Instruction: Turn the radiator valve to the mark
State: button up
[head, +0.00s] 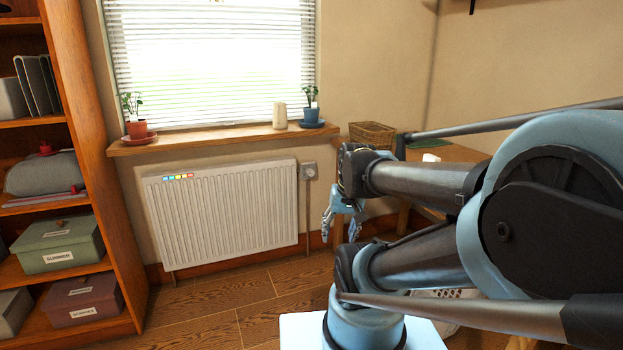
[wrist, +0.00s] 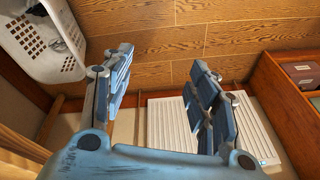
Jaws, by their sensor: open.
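The white ribbed radiator (head: 225,215) hangs under the window in the head view, with a row of coloured squares along its top left. The radiator valve (head: 309,172) is a small pale fitting with a round face, on the wall at the radiator's top right corner, with a pipe running down from it. Its mark is too small to make out. My gripper (head: 341,214) is open and empty, in front of and below right of the valve in the picture, apart from it. In the wrist view my gripper (wrist: 159,65) has its fingers spread, with the radiator (wrist: 168,125) partly hidden behind them.
A wooden shelf unit (head: 105,170) with boxes stands left. The window sill (head: 200,138) bears potted plants and a candle. A wooden table (head: 450,152) with a wicker basket (head: 372,134) stands right. A white laundry basket (wrist: 45,45) shows in the wrist view. Floor before the radiator is clear.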

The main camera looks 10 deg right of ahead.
jog(key=w+a+r+m+t+y, duration=0.2)
jog(key=w+m+t, duration=0.15)
jog(key=w, duration=1.15)
jog(key=w+a+r+m+t+y, duration=0.25)
jog(key=w+m, duration=0.25)
jog(key=w, duration=1)
jog(key=w+a+r+m+t+y, duration=0.25)
jog(key=w+m, duration=0.25)
jog(key=w, duration=1)
jog(key=w+d+f+m+t, duration=0.1)
jog(key=w+d+f+m, duration=0.15)
jog(key=w, duration=0.25)
jog(key=w+d+f+m+t+h, duration=0.1)
jog(key=w+f+m, duration=0.15)
jog(key=w, duration=0.25)
jog(key=w+d+f+m+t, duration=0.1)
jog(key=w+d+f+m, duration=0.1)
jog(key=w+f, duration=0.15)
jog(key=m+t+h, duration=0.3)
jog(key=m, duration=0.6)
send_near(311, 174)
jog(key=x, duration=1)
jog(key=shift+w+d, duration=0.1)
jog(key=shift+w, duration=0.1)
jog(key=c, duration=1.1)
